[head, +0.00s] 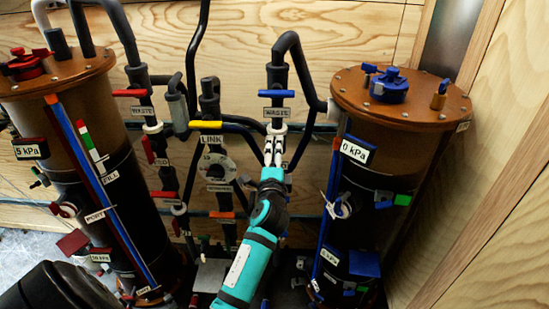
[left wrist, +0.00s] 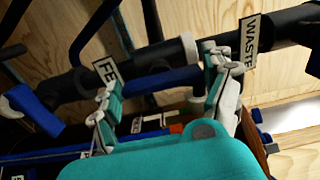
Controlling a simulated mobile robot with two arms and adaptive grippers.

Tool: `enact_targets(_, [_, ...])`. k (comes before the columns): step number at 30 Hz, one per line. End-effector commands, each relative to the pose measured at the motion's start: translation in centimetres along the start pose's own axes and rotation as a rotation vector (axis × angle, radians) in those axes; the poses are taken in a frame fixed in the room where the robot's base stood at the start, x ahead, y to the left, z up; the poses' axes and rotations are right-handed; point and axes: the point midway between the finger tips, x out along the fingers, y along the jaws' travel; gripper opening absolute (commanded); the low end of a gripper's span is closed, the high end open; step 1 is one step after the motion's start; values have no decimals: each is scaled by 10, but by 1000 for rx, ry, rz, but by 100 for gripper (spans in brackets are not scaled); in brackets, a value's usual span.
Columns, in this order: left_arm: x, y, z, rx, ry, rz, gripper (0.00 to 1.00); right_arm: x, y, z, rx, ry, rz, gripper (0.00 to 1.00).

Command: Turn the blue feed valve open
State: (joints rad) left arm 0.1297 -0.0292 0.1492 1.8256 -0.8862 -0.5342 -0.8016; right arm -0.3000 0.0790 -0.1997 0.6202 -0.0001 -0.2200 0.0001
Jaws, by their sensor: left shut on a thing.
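The blue feed valve handle (left wrist: 160,79) lies between the two fingers of my left gripper in the left wrist view, beside a partly covered label beginning "FE" (left wrist: 106,72). My left gripper (head: 274,146) is shut on this handle. In the head view its fingers reach up to the pipe just below a "WASTE" label (head: 275,112) and hide most of the feed valve. My right gripper is not in view.
A blue waste handle (head: 276,93) sits just above. A yellow link handle (head: 207,125) is close on the left. A brown filter tank (head: 400,110) stands on the right, another (head: 60,75) on the left. Pipes crowd the space between, before a plywood wall (head: 340,40).

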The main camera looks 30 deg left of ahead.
Motion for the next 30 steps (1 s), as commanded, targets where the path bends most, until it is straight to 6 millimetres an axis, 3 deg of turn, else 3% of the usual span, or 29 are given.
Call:
enact_targets(11, [0, 1, 0, -10, 0, 3, 51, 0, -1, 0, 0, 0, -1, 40])
enact_targets(12, [0, 1, 0, -10, 0, 3, 88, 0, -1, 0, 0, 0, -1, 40])
enact_targets(15, [0, 1, 0, -9, 0, 2, 100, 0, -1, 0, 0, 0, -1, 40])
enact_targets(24, [-2, 1, 0, -6, 1, 2, 100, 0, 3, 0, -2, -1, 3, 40])
enact_targets(30, [-29, 1, 0, -7, 1, 3, 100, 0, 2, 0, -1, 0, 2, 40])
